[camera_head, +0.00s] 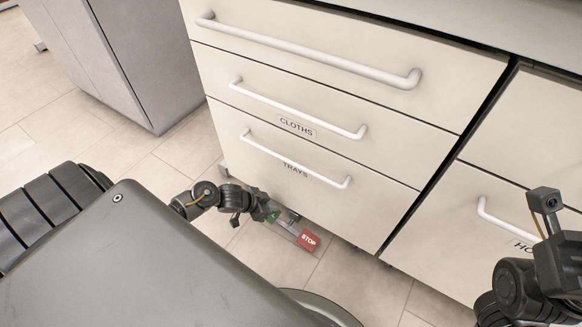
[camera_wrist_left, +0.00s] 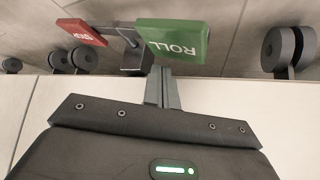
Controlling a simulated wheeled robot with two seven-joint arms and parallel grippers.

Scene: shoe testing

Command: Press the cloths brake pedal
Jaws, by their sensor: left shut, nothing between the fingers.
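The brake pedal unit sits low at the foot of the cabinet with the CLOTHS and TRAYS drawers. Its red STOP pedal (camera_head: 309,240) shows in the head view and at the upper left of the left wrist view (camera_wrist_left: 82,32). Its green ROLL pedal (camera_head: 273,216) is mostly hidden by my left gripper (camera_head: 262,213) in the head view, but shows large in the left wrist view (camera_wrist_left: 178,42). My left gripper (camera_wrist_left: 163,72) is shut and empty, its tips close to the green pedal; contact cannot be told. My right gripper's fingers are out of view.
The CLOTHS drawer (camera_head: 270,95) and TRAYS drawer (camera_head: 300,205) are shut, with white bar handles. Caster wheels (camera_wrist_left: 290,48) stand under the cabinet. Another cabinet (camera_head: 490,240) adjoins at right. Tiled floor (camera_head: 170,155) is open at left.

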